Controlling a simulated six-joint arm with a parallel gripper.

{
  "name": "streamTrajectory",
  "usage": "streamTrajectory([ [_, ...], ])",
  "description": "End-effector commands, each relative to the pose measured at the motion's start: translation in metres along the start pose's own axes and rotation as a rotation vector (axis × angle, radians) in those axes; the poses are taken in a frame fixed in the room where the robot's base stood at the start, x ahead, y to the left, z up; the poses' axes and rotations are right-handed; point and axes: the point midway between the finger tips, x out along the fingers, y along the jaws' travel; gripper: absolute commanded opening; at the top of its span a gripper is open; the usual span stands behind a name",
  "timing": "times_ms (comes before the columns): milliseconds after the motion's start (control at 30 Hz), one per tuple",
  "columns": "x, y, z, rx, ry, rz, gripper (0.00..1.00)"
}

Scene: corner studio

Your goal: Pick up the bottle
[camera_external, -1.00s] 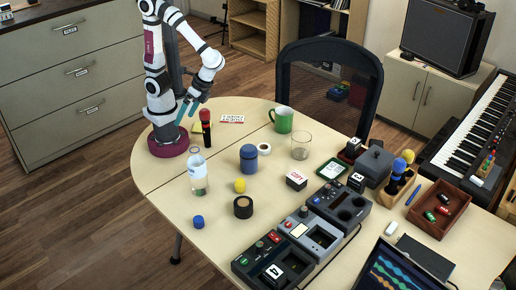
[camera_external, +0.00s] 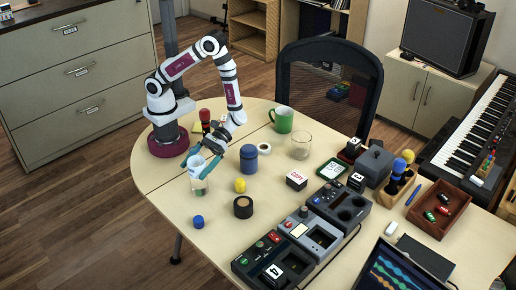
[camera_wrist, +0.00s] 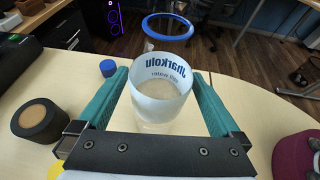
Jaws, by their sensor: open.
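The bottle (camera_external: 200,187) is clear, with a white band, and stands upright near the table's left edge. In the wrist view the bottle (camera_wrist: 163,100) shows its pale band with dark blue lettering, and a thin blue ring (camera_wrist: 167,26) appears above it. My gripper (camera_external: 203,169) is at the bottle, reaching in from above and behind. In the wrist view my gripper (camera_wrist: 163,80) is open, with one teal finger on each side of the bottle. I cannot tell whether either finger touches it. The bottle's lower part is hidden there behind the gripper body.
A blue cap (camera_external: 198,222), a black round roll (camera_external: 243,207), a yellow ball (camera_external: 240,185) and a dark blue jar (camera_external: 249,159) stand near the bottle. A black-and-red object (camera_external: 205,117) is behind my gripper.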

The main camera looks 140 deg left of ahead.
Motion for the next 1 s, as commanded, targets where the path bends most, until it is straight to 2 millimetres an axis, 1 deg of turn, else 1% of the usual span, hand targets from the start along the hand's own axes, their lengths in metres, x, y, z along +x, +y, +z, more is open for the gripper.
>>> streamTrajectory([
  [33,0.011,0.0,-0.002,-0.001,-0.001,-0.006,1.0],
  [133,0.025,0.0,-0.001,0.0,-0.001,-0.004,1.0],
  [200,0.029,0.0,-0.001,0.0,0.0,-0.002,1.0],
  [367,0.029,0.0,-0.001,0.001,0.0,-0.001,1.0],
  [400,0.029,0.0,-0.001,0.001,0.0,-0.001,0.96],
  [467,0.029,0.0,-0.001,0.001,0.0,-0.001,0.86],
  [500,0.029,0.0,-0.001,0.001,0.0,-0.001,0.78],
  [567,0.029,0.0,-0.001,0.001,0.0,-0.001,0.68],
  [600,0.029,0.0,-0.001,0.001,0.0,-0.001,0.6],
  [667,0.029,0.0,-0.001,0.001,0.0,-0.001,0.5],
  [700,0.029,0.0,-0.001,0.001,0.0,-0.001,0.42],
  [767,0.029,0.0,-0.001,0.001,0.0,-0.001,0.32],
  [800,0.029,0.0,-0.001,0.001,0.0,-0.001,0.24],
  [933,0.029,0.0,-0.001,0.001,0.0,-0.001,0.01],
  [1000,0.029,0.0,-0.001,0.002,0.0,-0.001,0.0],
])
